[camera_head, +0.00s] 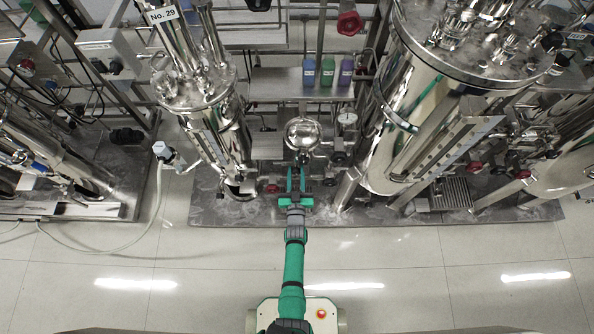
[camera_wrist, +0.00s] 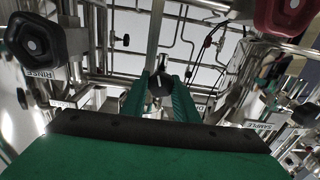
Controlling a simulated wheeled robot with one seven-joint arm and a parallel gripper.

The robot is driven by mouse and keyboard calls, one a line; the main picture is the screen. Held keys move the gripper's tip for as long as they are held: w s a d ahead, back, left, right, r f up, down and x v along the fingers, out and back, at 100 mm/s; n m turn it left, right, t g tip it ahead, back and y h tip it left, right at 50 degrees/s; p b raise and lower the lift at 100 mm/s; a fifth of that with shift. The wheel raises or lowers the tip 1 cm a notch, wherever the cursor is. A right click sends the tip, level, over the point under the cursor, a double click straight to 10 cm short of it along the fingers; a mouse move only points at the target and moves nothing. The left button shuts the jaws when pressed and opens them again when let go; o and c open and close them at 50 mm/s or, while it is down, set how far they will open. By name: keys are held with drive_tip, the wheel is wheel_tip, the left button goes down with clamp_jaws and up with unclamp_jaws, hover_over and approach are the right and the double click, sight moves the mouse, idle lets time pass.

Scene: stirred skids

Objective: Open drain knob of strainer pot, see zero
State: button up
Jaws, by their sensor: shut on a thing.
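The strainer pot (camera_head: 303,133), a shiny round steel vessel, stands in the middle of the skid in the head view. My gripper (camera_head: 296,172) reaches in just below it in the picture. In the wrist view my green fingers (camera_wrist: 161,90) are shut on a small dark knob (camera_wrist: 160,82). A label beside it is partly hidden and begins with "DR". The fingers cover much of the knob, so I cannot tell how far it is turned. A round white dial gauge (camera_head: 347,118) is right of the pot; its needle is too small to read.
A black knob (camera_wrist: 35,38) labelled RINSE is at left in the wrist view, and a SAMPLE label (camera_wrist: 258,125) at right. Large steel tanks (camera_head: 222,135) (camera_head: 420,120) flank the pot. Coloured bottles (camera_head: 327,72) stand behind. Tiled floor is clear in front.

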drive_tip(key=n, duration=0.3)
drive_tip(key=shift+w+r, duration=0.1)
drive_tip(key=shift+r, duration=0.1)
drive_tip(key=shift+n, duration=0.5)
drive_tip(key=shift+w+r, duration=0.1)
drive_tip(key=o, duration=1.1)
drive_tip(key=shift+a, duration=0.1)
drive_tip(key=shift+f, duration=0.2)
drive_tip(key=shift+s, duration=0.55)
drive_tip(key=s, duration=1)
